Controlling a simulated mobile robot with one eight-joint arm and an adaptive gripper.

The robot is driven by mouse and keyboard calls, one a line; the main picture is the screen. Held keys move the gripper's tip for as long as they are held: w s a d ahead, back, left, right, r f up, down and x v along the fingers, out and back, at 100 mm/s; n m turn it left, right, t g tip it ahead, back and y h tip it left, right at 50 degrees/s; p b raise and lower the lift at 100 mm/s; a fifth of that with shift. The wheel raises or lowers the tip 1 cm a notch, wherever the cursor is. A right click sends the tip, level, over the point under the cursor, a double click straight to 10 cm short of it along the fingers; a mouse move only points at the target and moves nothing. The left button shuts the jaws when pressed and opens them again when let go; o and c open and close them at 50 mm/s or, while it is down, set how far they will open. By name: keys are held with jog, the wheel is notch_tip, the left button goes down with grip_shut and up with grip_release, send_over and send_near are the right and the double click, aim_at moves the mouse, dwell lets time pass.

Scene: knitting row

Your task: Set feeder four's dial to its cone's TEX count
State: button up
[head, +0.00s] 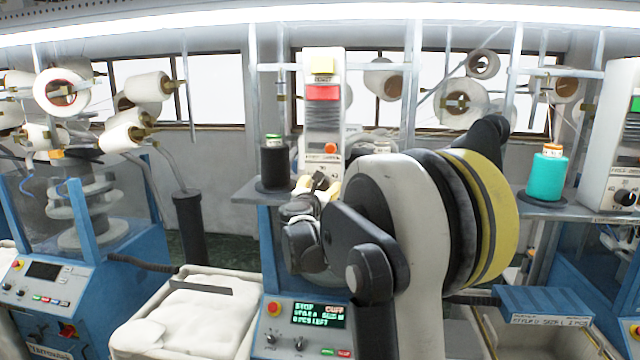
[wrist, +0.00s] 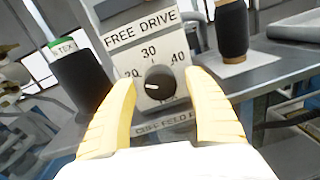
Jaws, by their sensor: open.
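The feeder unit (head: 323,120) in front of me is a tall white box with a yellow and a red panel; its number is not readable. Its black dial knob (wrist: 160,83) sits below the words FREE DRIVE, among marks 20, 30 and 40. The knob's white pointer line seems to point left, towards 20. A black cone (head: 274,166) with a green top stands left of the feeder; in the wrist view (wrist: 78,75) its top shows TEX, the number unreadable. My gripper (wrist: 160,92) is open, its yellow fingers either side of the knob with gaps visible.
A second dark cone (wrist: 232,30) stands right of the dial in the wrist view. A turquoise cone (head: 547,175) and another white feeder unit (head: 612,140) stand at the right. A machine panel (head: 305,325) with a lit display and a white bin (head: 190,315) lie below.

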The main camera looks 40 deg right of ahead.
jog(key=shift+d, duration=0.1)
jog(key=c, duration=1.2)
jog(key=m+b, duration=0.2)
jog(key=m, duration=0.3)
jog(key=shift+m, duration=0.3)
jog(key=m+b, duration=0.2)
jog(key=m, duration=0.3)
jog(key=shift+m+y, duration=0.3)
jog(key=shift+y, duration=0.1)
jog(key=shift+c, duration=0.2)
jog(key=o, duration=1.2)
